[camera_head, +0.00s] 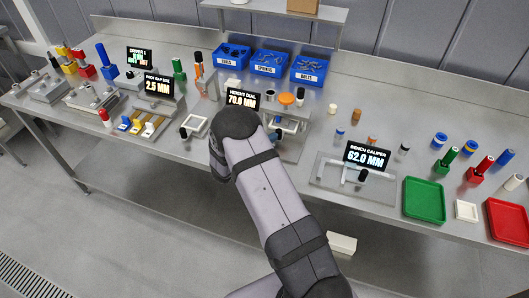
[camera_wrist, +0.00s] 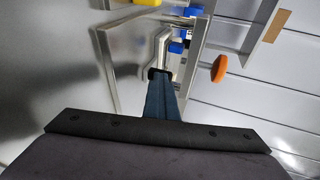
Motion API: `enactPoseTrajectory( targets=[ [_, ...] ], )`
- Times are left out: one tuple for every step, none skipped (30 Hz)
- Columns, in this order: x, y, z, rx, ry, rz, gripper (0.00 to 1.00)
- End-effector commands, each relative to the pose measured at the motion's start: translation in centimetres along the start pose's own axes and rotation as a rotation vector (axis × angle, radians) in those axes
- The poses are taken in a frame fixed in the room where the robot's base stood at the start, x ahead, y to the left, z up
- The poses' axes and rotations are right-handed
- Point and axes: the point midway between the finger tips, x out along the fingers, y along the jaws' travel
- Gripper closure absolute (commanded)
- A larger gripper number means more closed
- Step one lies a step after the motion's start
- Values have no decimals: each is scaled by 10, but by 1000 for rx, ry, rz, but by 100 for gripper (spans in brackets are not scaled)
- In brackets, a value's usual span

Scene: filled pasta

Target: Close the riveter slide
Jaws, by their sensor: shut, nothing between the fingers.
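A grey metal station with a blue part inside (camera_head: 290,124) stands mid-bench, partly behind my arm; it may be the riveter, but no label on it is readable. An orange disc (camera_head: 286,99) sits at its top and shows in the wrist view (camera_wrist: 219,68). In the wrist view my gripper (camera_wrist: 159,74) is shut and empty, its tips close to a pale bracket-like piece (camera_wrist: 150,54) that may be the slide's handle. I cannot tell whether they touch.
The height dial display (camera_head: 242,98) stands at the back left of the station. Three blue bins (camera_head: 268,64) are behind it. The bench caliper (camera_head: 350,177) is to the right, with a green tray (camera_head: 424,201) beyond. A small pale frame (camera_head: 194,126) lies left of my arm.

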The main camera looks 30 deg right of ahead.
Motion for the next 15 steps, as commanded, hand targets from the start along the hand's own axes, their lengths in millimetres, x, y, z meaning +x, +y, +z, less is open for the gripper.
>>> enactPoseTrajectory(
  targets=[
    [2,-7,2,9,-1,-13,100],
    [2,-7,2,9,-2,-14,100],
    [0,-7,2,9,-2,-14,100],
    [-1,-7,2,9,-2,-14,100],
    [-3,-7,2,9,-2,-14,100],
    [-6,-6,2,9,-3,-14,100],
    [-9,-5,2,8,-3,-14,100],
    [-12,-4,2,7,-3,-13,100],
    [-17,-2,2,5,-4,-12,100],
    [-21,0,2,3,-4,-11,100],
    [-26,1,2,3,-5,-10,100],
    [-33,4,2,2,-5,-8,100],
    [-38,6,1,0,-5,-7,100],
    [-44,8,1,-2,-6,-7,100],
    [-50,11,2,2,-6,-8,100]
  ],
)
